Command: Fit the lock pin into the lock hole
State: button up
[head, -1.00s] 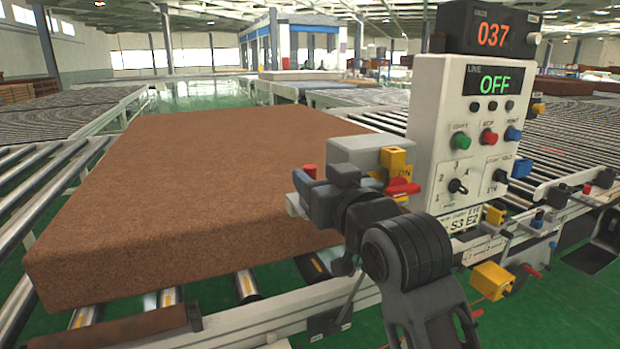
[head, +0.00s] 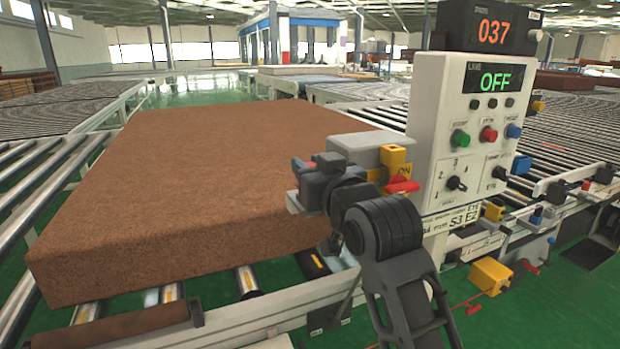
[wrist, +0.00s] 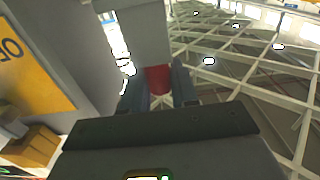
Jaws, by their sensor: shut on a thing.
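My gripper (wrist: 158,85) is shut on a red piece (wrist: 157,78), which shows between the two fingers in the wrist view. It lies close to the grey box; I cannot tell whether it touches it. In the head view my gripper (head: 308,185) is at the left end of the grey box (head: 368,150), and only a sliver of red shows there. The box carries a yellow ON label, a yellow block (head: 393,158) and a red lever (head: 402,186). I cannot make out the lock hole, nor be sure that the red piece is the lock pin.
A white control panel (head: 470,135) reading OFF stands right of the arm. A large brown mattress (head: 200,190) lies on the rollers to the left. A yellow lock-like block (head: 490,276) hangs low at the right, by a red cord. Green floor shows around.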

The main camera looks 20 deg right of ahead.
grip_shut()
jog(key=shift+r, duration=0.1)
